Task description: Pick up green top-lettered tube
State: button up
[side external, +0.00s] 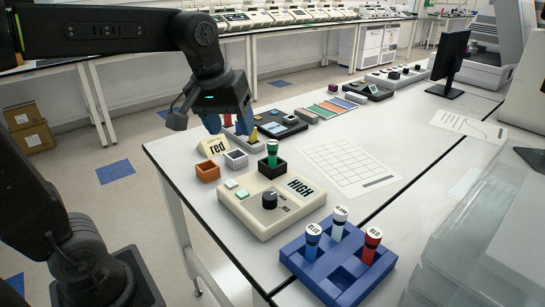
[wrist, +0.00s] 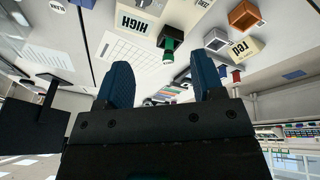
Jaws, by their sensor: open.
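A green tube (side external: 272,157) with a white lettered cap stands upright in a small black holder (side external: 270,168) behind the beige device. In the wrist view the green tube (wrist: 168,52) shows upside down, beyond and between my fingertips, in its black holder (wrist: 172,33). My gripper (side external: 229,122) has blue fingers, which are apart and empty. In the side view it is up and to the left of the green tube, in front of a rack partly hidden behind it. The wrist view shows both fingers of my gripper (wrist: 163,75) spread, touching nothing visible.
A beige device (side external: 272,203) marked HIGH, with a knob, stands before the tube. A blue rack (side external: 340,262) with blue, white and red lettered tubes stands at front. An orange box (side external: 207,172), a grey box (side external: 236,159) and a "red" sign (side external: 213,147) are left. A gridded sheet (side external: 345,163) lies right.

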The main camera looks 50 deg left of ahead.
jog(key=w+a+n+g, duration=0.2)
jog(key=w+a+n, duration=0.3)
jog(key=w, duration=0.5)
jog(key=n+g, duration=0.1)
jog(key=n, duration=0.4)
send_near(272, 141)
notch_tip(272, 141, down, 12)
jog(key=shift+f, duration=0.2)
jog(key=shift+w, duration=0.1)
jog(key=shift+c, duration=0.4)
jog(key=c, duration=1)
jog(key=shift+r, duration=0.1)
